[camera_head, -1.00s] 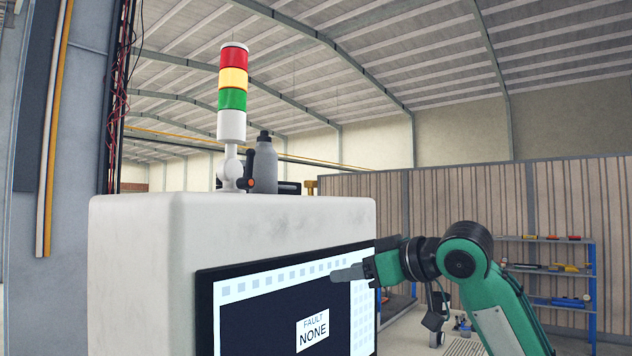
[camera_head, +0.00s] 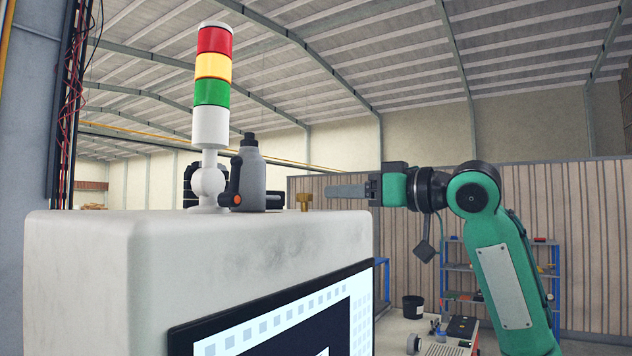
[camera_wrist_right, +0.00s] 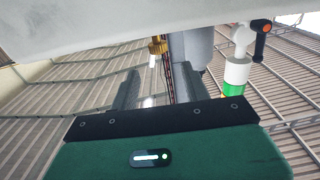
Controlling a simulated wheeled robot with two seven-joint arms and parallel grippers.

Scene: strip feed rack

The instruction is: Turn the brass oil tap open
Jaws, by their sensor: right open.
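The brass oil tap (camera_head: 304,202) stands small on the far right part of the white cabinet's top. In the right wrist view the brass tap (camera_wrist_right: 157,46) shows just beyond the fingers, roughly in line with the gap between them. My right gripper (camera_head: 328,191) is level, slightly above the cabinet top and just right of the tap, pointing left. Its two fingers (camera_wrist_right: 157,76) are apart with nothing held between them. I cannot tell how far the tap is turned. My left gripper is not in view.
A grey bottle (camera_head: 251,180) and a signal tower (camera_head: 211,120) with a black and orange lever (camera_head: 235,182) stand left of the tap. The cabinet (camera_head: 90,235) carries a screen (camera_head: 290,315) on its front. A blue shelf (camera_head: 460,270) stands behind my right arm.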

